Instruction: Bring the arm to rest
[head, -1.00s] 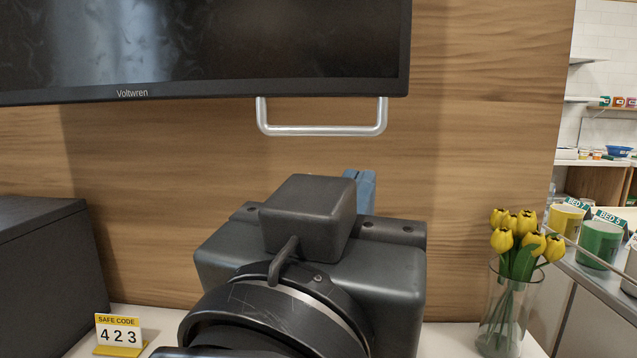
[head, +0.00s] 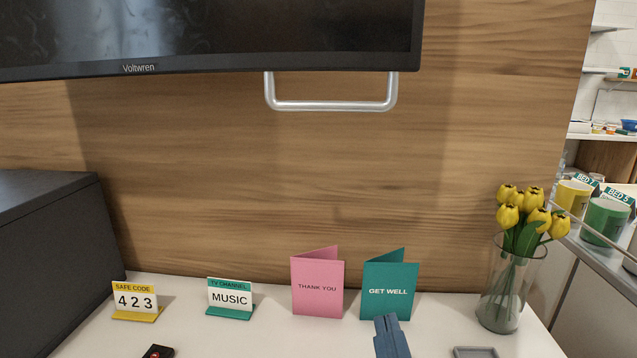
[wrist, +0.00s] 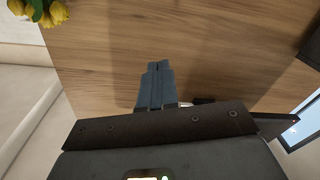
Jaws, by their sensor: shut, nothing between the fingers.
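My gripper (head: 390,336) shows at the bottom of the head view, its blue fingers pointing up in front of the teal "GET WELL" card (head: 390,290). The rest of my arm is below the picture. In the wrist view the blue fingers (wrist: 155,84) lie side by side, shut, with nothing between them. They stand out against a wood-grained surface.
A TV (head: 200,35) with a silver handle (head: 330,106) is above. The white top (head: 250,338) holds a pink card (head: 317,284), a "MUSIC" sign (head: 230,297), a "423" sign (head: 136,301), a dark box (head: 55,265) and a glass vase (head: 503,295) of yellow tulips.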

